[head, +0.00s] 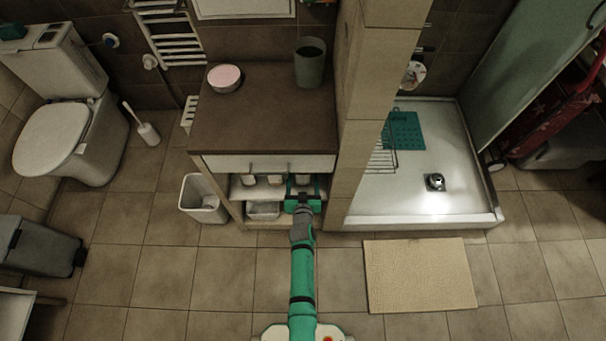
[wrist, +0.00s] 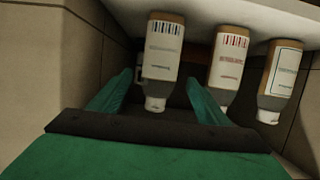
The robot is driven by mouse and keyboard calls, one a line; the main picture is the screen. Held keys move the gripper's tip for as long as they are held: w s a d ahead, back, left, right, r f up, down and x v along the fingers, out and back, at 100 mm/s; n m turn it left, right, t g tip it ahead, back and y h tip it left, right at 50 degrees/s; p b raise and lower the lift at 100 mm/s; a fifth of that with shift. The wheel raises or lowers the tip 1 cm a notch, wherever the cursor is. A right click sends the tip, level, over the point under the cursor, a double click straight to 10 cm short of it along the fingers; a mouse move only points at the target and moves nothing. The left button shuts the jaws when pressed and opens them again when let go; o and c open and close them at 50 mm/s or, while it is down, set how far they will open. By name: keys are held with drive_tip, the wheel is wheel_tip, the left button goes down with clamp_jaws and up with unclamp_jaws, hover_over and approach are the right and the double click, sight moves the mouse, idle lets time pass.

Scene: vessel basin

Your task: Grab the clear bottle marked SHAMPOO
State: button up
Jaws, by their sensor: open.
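Three similar bottles with white labels and white caps show in the wrist view, caps pointing down in the picture: a left bottle (wrist: 162,55), a middle bottle (wrist: 227,62) and a right bottle (wrist: 280,78). Their label text is too blurred to read, so I cannot tell which is marked SHAMPOO. My gripper (wrist: 160,88) is open, its teal fingers apart, with the left bottle showing between them; I cannot tell if they touch it. In the head view my gripper (head: 303,186) reaches into the cabinet's open shelf space, where the bottles are mostly hidden under the counter.
The white shelf (head: 258,191) lies below a drawer front (head: 235,163) and the brown countertop (head: 262,115). A tiled wall (head: 352,165) stands close on the right. A white bin (head: 203,205) is left of the cabinet. A beige mat (head: 420,275) lies on the floor.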

sight(303, 175)
drive_tip(key=shift+x, duration=2.3)
drive_tip(key=shift+f, duration=0.15)
drive_tip(key=shift+s, duration=0.1)
drive_tip(key=c, duration=1.3)
